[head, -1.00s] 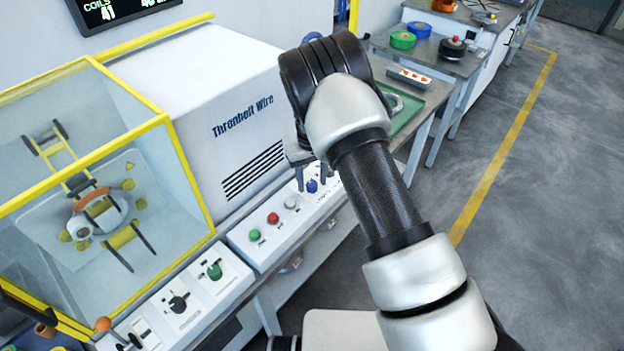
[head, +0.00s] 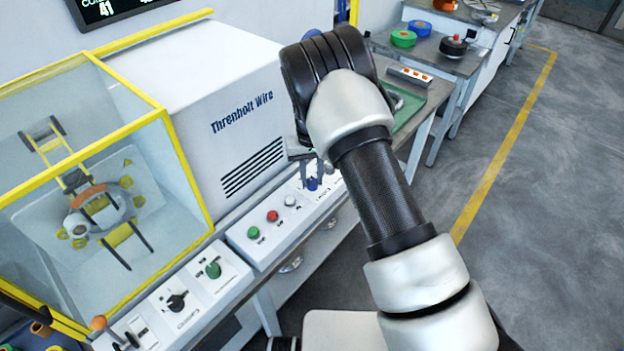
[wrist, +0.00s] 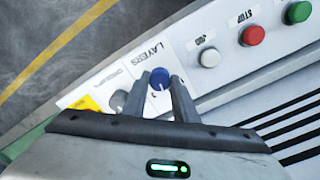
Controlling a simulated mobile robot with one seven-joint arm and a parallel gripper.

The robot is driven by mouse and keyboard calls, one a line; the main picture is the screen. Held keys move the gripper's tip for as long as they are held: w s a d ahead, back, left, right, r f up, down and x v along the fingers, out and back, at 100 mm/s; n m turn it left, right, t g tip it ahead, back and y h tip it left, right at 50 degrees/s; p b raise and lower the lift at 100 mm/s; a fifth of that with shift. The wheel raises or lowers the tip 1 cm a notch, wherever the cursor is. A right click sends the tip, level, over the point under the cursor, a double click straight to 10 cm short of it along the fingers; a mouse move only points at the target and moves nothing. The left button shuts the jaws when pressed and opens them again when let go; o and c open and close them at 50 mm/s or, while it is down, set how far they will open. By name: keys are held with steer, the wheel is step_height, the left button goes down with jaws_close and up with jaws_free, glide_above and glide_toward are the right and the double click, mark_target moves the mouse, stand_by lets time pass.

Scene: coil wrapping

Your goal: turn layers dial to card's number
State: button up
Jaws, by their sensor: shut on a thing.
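The blue layers dial (wrist: 160,79) sits beside the printed word LAYERS on the white control panel (wrist: 207,28). My gripper (wrist: 160,88) has one finger on each side of the dial and is shut on it. The dial's white pointer mark shows, but I cannot read which number it points to. In the head view the blue dial (head: 312,184) shows just below my gripper (head: 311,167), whose fingers are partly hidden behind my wrist. I cannot make out a card with a readable number in either view.
A grey knob (wrist: 118,101) is close beside my gripper. White, red (wrist: 253,35) and green (wrist: 298,12) buttons line the panel. The yellow-framed glass enclosure (head: 188,185) stands at left. A green tray (head: 412,112) lies beyond my gripper. The floor at right is clear.

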mark_target(311, 180)
steer(key=m+b, duration=0.2)
steer(key=m, duration=0.2)
steer(key=shift+m+b, duration=0.5)
steer(key=shift+m, duration=2.3)
steer(key=o, duration=1.1)
step_height(311, 180, up, 18)
steer(key=shift+w+a+f, duration=0.15)
steer(key=shift+f, duration=0.05)
